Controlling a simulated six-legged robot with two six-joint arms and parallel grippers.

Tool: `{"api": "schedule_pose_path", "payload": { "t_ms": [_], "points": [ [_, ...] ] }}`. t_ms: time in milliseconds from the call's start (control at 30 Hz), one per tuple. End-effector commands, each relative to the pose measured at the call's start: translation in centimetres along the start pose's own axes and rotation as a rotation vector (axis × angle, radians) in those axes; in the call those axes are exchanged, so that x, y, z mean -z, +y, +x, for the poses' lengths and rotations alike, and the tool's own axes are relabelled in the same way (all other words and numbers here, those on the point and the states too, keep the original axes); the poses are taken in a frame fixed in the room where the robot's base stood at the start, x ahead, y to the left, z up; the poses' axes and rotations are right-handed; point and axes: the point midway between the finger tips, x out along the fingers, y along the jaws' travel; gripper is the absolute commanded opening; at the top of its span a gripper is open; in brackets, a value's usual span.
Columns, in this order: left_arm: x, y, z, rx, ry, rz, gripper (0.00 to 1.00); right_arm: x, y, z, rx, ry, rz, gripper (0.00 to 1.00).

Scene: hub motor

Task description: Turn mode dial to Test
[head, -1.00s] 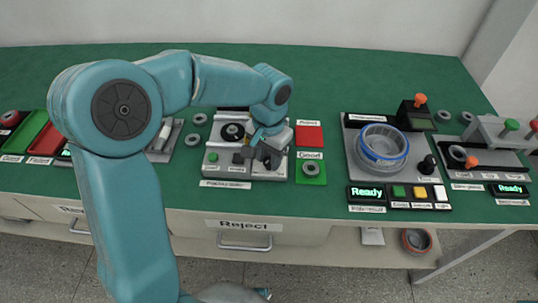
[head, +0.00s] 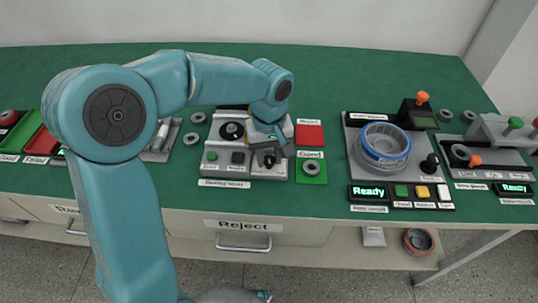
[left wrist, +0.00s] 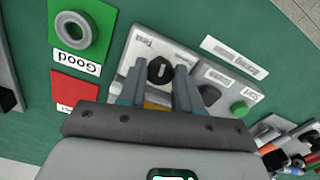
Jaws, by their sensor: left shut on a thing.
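The mode dial (left wrist: 160,70) is a black round knob on a light grey panel (left wrist: 140,45) in the left wrist view. The word Test is printed on the panel at its upper left, and another label, too small to read, is at its right. The dial's pale mark runs roughly up and down in that view; I cannot tell which label it points to. My left gripper (left wrist: 158,88) has one finger on each side of the dial and is shut on it. In the head view the left gripper (head: 269,157) is at the front right of the grey station. My right gripper does not show.
A green Good pad (head: 311,172) holding a grey ring and a red Reject pad (head: 309,135) lie right of the station. A green button (left wrist: 239,109) and a dark button (left wrist: 209,94) are close to my fingers. Further right stands a fixture with a blue-rimmed ring (head: 383,147).

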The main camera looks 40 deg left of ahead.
Motion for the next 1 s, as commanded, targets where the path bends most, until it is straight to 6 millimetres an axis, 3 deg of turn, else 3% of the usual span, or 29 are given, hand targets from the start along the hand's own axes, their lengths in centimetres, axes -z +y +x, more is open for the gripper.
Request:
{"api": "schedule_pose_path", "payload": {
  "t_ms": [500,1000],
  "points": [
    [0.19,0.04,-0.11,-0.005,0.006,-0.404,0.03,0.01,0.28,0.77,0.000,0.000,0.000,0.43],
    [0.22,0.02,-0.18,-0.006,0.007,-0.534,0.03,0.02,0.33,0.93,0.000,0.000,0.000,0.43]
  ]
}}
